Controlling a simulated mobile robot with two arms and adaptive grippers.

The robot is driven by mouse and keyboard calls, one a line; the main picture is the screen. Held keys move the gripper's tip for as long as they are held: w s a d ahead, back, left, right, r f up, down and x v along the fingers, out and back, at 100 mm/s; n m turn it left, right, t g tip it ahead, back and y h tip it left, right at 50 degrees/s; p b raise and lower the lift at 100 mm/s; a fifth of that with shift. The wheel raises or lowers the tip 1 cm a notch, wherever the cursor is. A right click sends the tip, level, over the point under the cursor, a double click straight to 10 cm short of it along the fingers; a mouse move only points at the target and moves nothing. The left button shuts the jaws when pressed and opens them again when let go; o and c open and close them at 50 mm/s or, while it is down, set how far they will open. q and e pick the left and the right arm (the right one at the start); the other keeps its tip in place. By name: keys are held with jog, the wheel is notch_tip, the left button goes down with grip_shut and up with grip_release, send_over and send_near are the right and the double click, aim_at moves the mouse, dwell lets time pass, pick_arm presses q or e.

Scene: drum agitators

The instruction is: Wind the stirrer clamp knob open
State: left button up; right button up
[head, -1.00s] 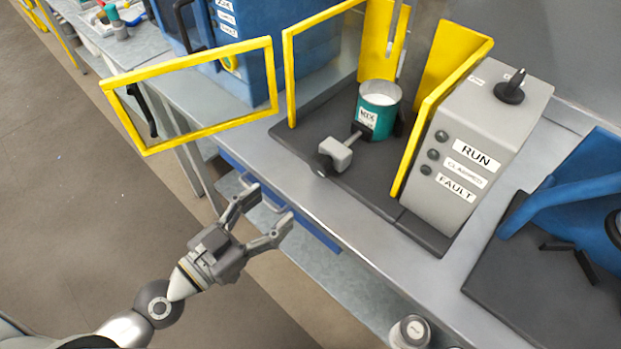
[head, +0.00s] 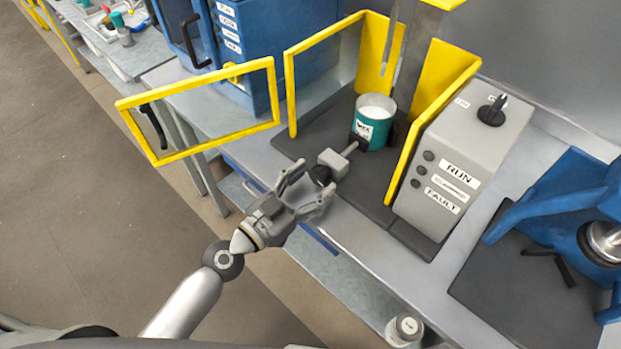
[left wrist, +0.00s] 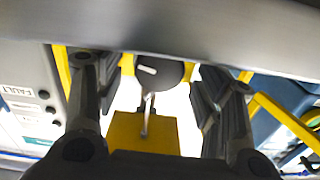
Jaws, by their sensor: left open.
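The dark clamp knob (head: 321,175) sits at the near end of a grey clamp block (head: 336,163) on a short rod. The rod reaches to the teal pot (head: 374,122), which holds something white. My left gripper (head: 313,181) is open, its fingers spread to either side of the knob in the head view. In the left wrist view a dark round part with a pale mark, seemingly the knob (left wrist: 158,74), shows between the open fingers of the left gripper (left wrist: 158,92). I cannot tell whether the fingers touch it. My right gripper is not in view.
A yellow-framed guard door (head: 200,142) stands swung out to the left. A grey control box (head: 449,165) with RUN and FAULT labels is right of the pot, behind a yellow guard panel. Blue equipment stands farther right. Bare bench edge lies in front.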

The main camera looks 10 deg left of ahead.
pick_arm(q)
jog(key=shift+c, duration=0.4)
jog(key=c, duration=1)
jog(key=shift+o, duration=0.2)
jog(key=shift+n, duration=2.1)
jog(key=o, duration=1)
jog(key=shift+o, duration=0.2)
jog(key=v, duration=1.2)
